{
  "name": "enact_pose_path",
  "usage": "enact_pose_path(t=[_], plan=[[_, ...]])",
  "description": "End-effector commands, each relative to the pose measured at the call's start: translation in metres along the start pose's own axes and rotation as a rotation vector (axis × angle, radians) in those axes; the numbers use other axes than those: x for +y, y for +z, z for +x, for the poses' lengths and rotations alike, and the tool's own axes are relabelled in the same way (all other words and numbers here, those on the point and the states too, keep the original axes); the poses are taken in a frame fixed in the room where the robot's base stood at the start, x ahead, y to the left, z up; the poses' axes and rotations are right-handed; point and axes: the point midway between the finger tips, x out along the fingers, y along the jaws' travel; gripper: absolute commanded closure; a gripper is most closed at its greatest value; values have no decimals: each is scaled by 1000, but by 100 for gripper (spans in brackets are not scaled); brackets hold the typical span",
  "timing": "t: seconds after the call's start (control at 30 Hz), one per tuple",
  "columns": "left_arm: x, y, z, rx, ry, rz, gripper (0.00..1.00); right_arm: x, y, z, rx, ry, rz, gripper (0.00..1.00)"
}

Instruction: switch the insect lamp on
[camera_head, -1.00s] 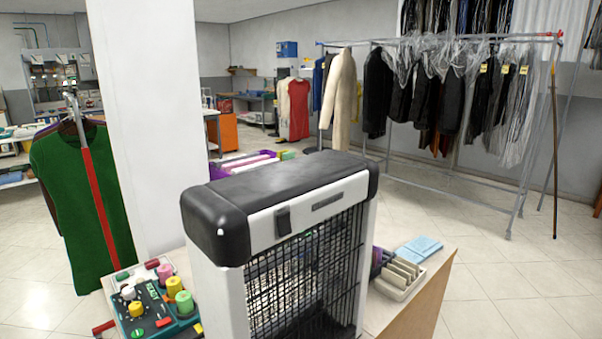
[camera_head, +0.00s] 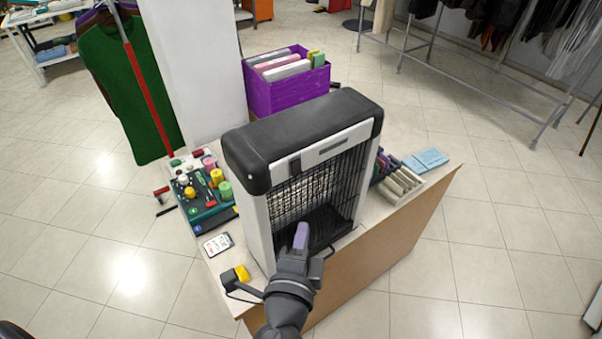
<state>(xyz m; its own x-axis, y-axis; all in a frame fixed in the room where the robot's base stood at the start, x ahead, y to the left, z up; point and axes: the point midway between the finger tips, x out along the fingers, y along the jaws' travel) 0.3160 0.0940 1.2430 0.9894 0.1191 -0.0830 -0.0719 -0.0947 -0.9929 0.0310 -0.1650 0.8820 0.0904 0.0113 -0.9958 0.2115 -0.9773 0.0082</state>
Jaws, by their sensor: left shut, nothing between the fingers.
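The insect lamp (camera_head: 345,148) stands upright on the counter, with a black top, a white frame and a black wire grille on its front. My right gripper is out of view.
The wooden counter (camera_head: 385,258) also carries a green sewing box (camera_head: 203,213), a phone (camera_head: 217,244), a yellow item (camera_head: 242,273), a light divided tray (camera_head: 402,185) and blue cloths (camera_head: 430,158). A purple crate (camera_head: 286,90) stands behind the lamp. Tiled floor is free on both sides.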

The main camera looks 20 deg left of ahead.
Motion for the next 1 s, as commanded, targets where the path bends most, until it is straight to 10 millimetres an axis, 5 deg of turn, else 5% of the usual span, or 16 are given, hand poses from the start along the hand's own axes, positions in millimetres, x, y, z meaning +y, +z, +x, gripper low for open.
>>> enact_pose_path(t=[0.23, 0.7, 1.0], plan=[[0, 0, 8, 0, 1, 0, 100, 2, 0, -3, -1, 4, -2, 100], [0, 2, 105, -1, 1, 1, 100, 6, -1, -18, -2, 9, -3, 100], [2, 28, 128, 0, 3, -1, 100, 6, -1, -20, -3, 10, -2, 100]])
